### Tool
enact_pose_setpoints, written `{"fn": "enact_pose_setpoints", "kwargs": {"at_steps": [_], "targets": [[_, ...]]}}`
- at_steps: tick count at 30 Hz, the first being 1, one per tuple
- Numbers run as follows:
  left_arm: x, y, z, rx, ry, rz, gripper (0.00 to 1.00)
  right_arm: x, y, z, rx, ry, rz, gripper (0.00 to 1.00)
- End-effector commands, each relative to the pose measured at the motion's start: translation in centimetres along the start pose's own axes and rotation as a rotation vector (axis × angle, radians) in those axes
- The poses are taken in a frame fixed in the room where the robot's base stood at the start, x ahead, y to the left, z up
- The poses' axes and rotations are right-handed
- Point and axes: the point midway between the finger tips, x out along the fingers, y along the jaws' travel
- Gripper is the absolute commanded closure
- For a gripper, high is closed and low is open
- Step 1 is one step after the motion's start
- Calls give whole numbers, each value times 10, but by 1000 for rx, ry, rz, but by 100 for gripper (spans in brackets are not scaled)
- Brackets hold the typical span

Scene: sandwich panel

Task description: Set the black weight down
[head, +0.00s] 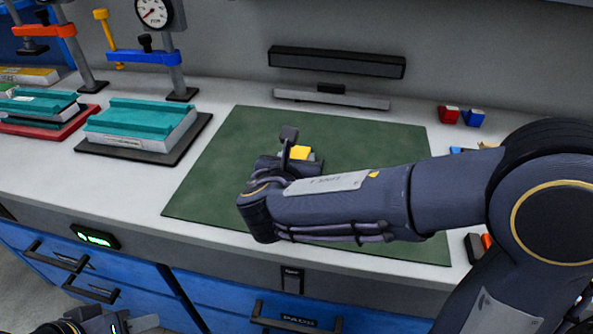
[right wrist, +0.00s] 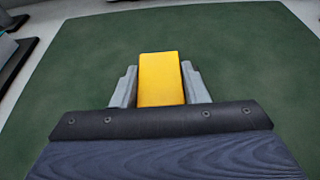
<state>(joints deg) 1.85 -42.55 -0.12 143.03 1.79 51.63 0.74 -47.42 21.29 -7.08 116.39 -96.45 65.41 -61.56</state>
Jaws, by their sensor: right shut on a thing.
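My right gripper (head: 292,150) is over the green mat (head: 225,150), reaching in from the right. It is shut on a yellow block (right wrist: 160,80), which sits between its two grey fingers in the right wrist view. In the head view the yellow block (head: 301,153) shows only in part behind the gripper. I cannot tell whether it touches the mat. I see no clear black weight in the grip. A small black block (head: 474,248) lies right of the mat, partly behind my right arm. My left gripper (head: 138,324) is at the bottom left, cut off by the frame edge.
A grey rail (head: 330,99) lies behind the mat. Red (head: 448,115) and blue (head: 473,118) blocks are at the back right. The mat's left and front are clear.

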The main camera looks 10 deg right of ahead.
Motion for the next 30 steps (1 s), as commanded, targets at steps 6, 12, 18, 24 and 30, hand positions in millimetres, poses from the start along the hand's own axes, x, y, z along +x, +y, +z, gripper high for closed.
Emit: {"fn": "enact_pose_setpoints", "kwargs": {"at_steps": [6, 12, 18, 24, 30], "targets": [[-1, 1, -1, 0, 0, 0, 64, -1, 1, 6, 5, -6, 2, 100], [-7, 3, -4, 0, 0, 0, 64, -8, 1, 24, 8, -9, 3, 100], [-15, 7, -7, 0, 0, 0, 64, -33, 0, 47, 7, -8, 7, 100], [-24, 11, -12, 0, 0, 0, 64, -75, -1, 72, 8, -8, 8, 100], [-29, 13, -15, 0, 0, 0, 64, -121, -4, 75, 4, -6, 8, 100]]}}
